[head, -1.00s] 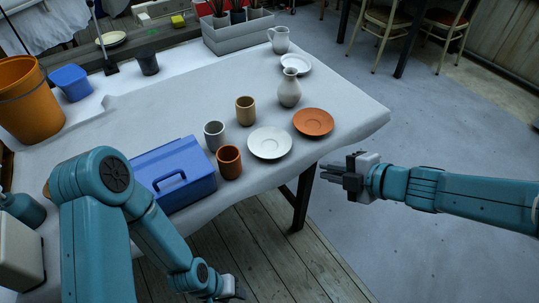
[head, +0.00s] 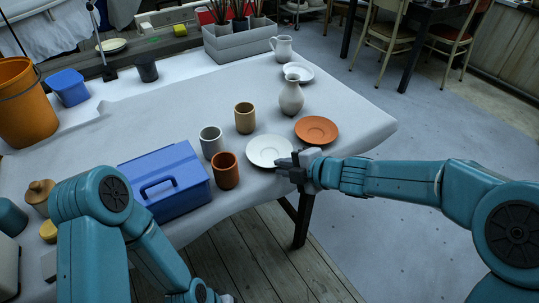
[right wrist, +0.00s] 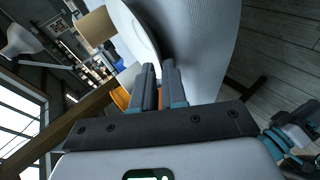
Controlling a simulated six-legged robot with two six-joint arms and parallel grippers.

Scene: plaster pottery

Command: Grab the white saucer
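The white saucer (head: 265,149) lies flat near the front edge of the cloth-covered table. My right gripper (head: 283,166) is at its right front rim, with the fingertips pointing left over the edge. In the right wrist view the two fingers (right wrist: 161,68) stand a narrow gap apart. The pale saucer rim (right wrist: 138,28) reaches close to their tips; I cannot tell whether it is between them. A second white saucer (head: 298,70) lies farther back. My left gripper (head: 226,298) is mostly cut off at the bottom of the head view.
An orange saucer (head: 317,129) lies to the right. A terracotta cup (head: 225,172), a grey cup (head: 211,141) and a tan cup (head: 245,118) stand to the left. A pale vase (head: 291,97) stands behind. A blue box (head: 170,185) is at the front left.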

